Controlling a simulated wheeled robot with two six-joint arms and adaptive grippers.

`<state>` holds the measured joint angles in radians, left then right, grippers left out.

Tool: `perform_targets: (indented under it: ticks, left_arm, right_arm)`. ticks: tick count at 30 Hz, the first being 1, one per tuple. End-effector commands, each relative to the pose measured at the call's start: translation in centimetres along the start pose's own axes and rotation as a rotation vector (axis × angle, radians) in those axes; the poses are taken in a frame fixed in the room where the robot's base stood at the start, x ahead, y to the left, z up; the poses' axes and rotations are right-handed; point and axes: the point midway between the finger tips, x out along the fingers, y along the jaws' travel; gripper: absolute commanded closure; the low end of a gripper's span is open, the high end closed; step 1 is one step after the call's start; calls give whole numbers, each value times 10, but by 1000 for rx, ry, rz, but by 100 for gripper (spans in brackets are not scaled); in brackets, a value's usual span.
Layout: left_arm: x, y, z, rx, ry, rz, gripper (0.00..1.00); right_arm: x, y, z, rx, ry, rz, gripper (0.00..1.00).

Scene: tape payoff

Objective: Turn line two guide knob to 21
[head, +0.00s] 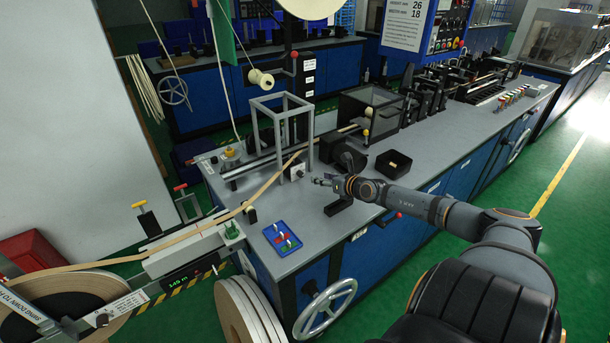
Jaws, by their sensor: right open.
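A small white plate with a dark knob at its centre (297,172) sits low on the front of a grey open frame (254,126) on the grey bench top. It looks like a guide knob, but its marks are too small to read, so I cannot tell its setting or line number. My right gripper (319,181) reaches in from the right, just right of the plate and apart from it. It is open and empty. My left gripper is out of view.
A tan tape (271,183) runs from the reel at the lower left up to the grey frame. A blue tray with red and green parts (283,238) lies at the bench's front edge. A black open box (393,163) and dark blocks stand behind my right arm. A sign shows 26 and 18 (408,22).

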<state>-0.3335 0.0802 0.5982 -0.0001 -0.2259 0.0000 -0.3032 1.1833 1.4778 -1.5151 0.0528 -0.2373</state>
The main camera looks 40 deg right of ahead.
Motion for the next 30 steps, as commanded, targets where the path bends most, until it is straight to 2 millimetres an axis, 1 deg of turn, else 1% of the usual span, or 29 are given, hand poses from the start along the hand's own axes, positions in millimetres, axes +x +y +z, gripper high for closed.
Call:
perform_targets:
  ticks: [2,3,4,6,8,9,11,13,18,22,29,30]
  left_arm:
    - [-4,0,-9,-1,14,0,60]
    - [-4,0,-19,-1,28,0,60]
    - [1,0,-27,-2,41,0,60]
    - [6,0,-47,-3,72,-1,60]
    - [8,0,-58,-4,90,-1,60]
    - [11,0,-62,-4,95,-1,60]
    - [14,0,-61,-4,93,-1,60]
    - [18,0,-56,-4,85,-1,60]
    - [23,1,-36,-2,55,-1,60]
    - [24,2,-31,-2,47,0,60]
    - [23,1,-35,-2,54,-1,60]
    - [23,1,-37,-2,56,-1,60]
  right_arm:
    - [10,6,2,15,-5,11,55]
    - [15,12,0,15,-2,21,55]
    - [22,8,-2,13,-4,17,55]
    - [34,8,-3,12,-5,16,55]
    - [45,11,-4,13,-2,20,55]
    - [52,9,-3,12,-3,16,55]
    - [62,9,-3,12,-2,17,55]
    - [72,10,-4,11,0,18,55]
    - [88,10,-3,7,2,17,55]
    - [92,10,-3,4,4,17,55]
    - [92,10,-2,4,4,17,55]
    - [92,10,-2,4,4,17,61]
